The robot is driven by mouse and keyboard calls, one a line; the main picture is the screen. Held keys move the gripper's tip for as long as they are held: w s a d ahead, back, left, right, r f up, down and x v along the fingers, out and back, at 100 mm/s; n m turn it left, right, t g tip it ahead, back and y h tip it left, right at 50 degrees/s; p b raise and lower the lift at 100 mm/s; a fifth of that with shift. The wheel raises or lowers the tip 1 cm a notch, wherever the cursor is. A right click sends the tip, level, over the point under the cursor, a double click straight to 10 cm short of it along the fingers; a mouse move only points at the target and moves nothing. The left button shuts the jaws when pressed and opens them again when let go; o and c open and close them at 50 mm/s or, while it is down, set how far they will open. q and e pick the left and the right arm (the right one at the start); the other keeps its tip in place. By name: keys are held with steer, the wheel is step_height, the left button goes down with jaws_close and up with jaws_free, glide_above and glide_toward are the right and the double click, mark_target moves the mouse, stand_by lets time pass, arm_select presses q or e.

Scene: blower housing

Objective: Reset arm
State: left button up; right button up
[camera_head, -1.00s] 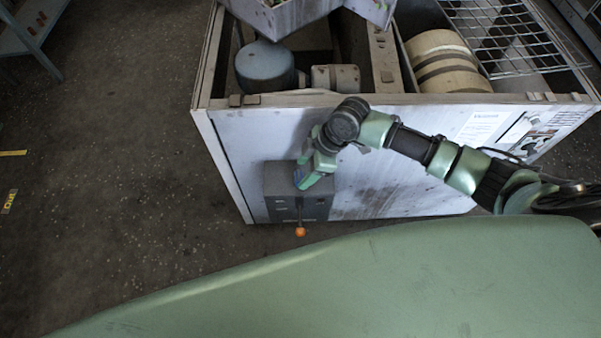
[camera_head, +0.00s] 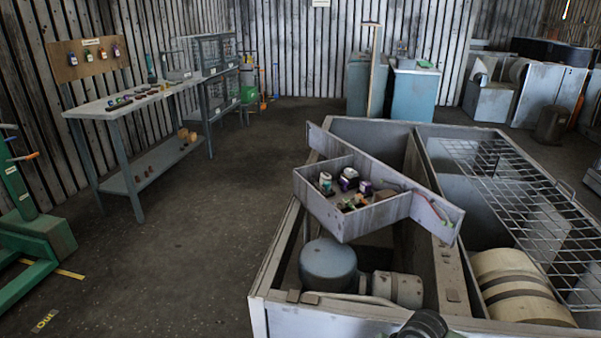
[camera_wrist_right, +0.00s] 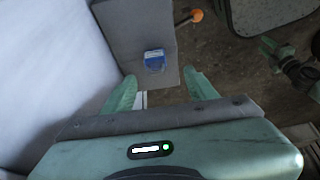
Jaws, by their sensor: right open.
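My right gripper (camera_wrist_right: 160,88) is open in the right wrist view, its two green fingers apart with nothing between them. Ahead of the fingertips a small blue item (camera_wrist_right: 154,60) shows on the face of the grey control box (camera_wrist_right: 142,22). An orange knob (camera_wrist_right: 197,15) sticks out beside the box. In the head view only a dark part of my right arm shows at the bottom edge; its gripper is out of frame.
The blower housing (camera_head: 262,300) stands close ahead, with a blue motor (camera_head: 328,264), a divided tray (camera_head: 345,215) of small items and a wire grid (camera_head: 500,170). A workbench (camera_head: 135,105) stands at left. Open floor lies between.

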steer(key=s+a+m+t, duration=0.2)
steer(key=s+a+m, duration=0.2)
steer(key=s+a, duration=0.3)
steer(key=s+d+r+m+h, duration=0.2)
steer(key=s+d+m+h, duration=0.2)
steer(key=s+d+m, duration=0.65)
step_height(320, 180, down, 24)
steer(key=s+d+n+g+p, duration=0.1)
steer(key=n, duration=0.1)
steer(key=s+d+f+g+p, duration=0.1)
steer(key=s+d+f, duration=0.2)
steer(key=s+f, duration=1.2)
steer(key=shift+s+d+f, duration=0.15)
steer(key=shift+s+f, duration=0.2)
steer(key=shift+s, duration=0.9)
